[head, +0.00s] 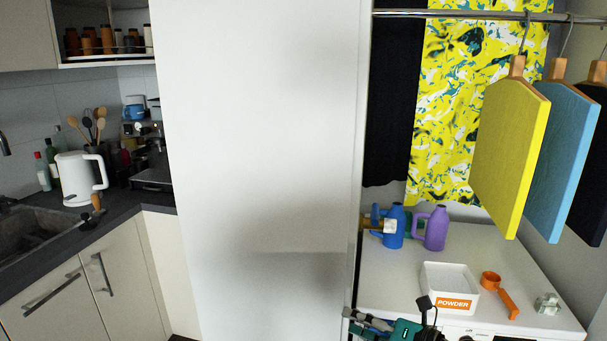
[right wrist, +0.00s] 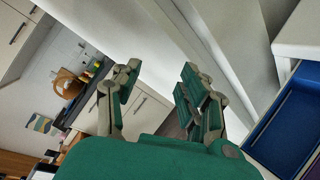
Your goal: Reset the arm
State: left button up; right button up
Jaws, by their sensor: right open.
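My right gripper (head: 385,326) shows at the bottom edge of the head view, in front of the washer top and by the lower right edge of the white panel (head: 262,150). Only part of it is in the picture. In the right wrist view its two green-padded fingers (right wrist: 160,88) stand apart with nothing between them. The white panel and floor lie beyond them. My left gripper is in neither view.
The washer top (head: 400,270) holds a powder box (head: 449,287), an orange scoop (head: 491,281) and blue and purple jugs (head: 435,228). Boards hang from a rail (head: 460,15) above. A blue compartment (right wrist: 287,120) is at right in the wrist view. A kettle (head: 78,180) stands left.

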jog(key=s+d+r+m+t+h, duration=0.35)
jog(key=r+m+t+h, duration=0.2)
jog(key=m+t, duration=0.7)
jog(key=s+d+f+m+g+h, duration=0.6)
jog(key=d+f+m+g+h, duration=0.35)
jog(key=m, duration=0.65)
jog(key=s+a+f+m+g+y, duration=0.1)
jog(key=s+a+f+m+g, duration=0.1)
jog(key=s+f+g, duration=0.65)
jog(key=s+a+f+m+g+y, duration=0.15)
jog(key=s+f, duration=0.35)
jog(key=s, duration=0.8)
notch_tip(320, 180, down, 26)
jog(key=s, duration=0.2)
jog(key=s+d+f+g, duration=0.2)
jog(key=s+f, duration=1.4)
jog(key=s, duration=0.1)
jog(key=shift+d+f, duration=0.3)
jog(key=shift+d, duration=0.05)
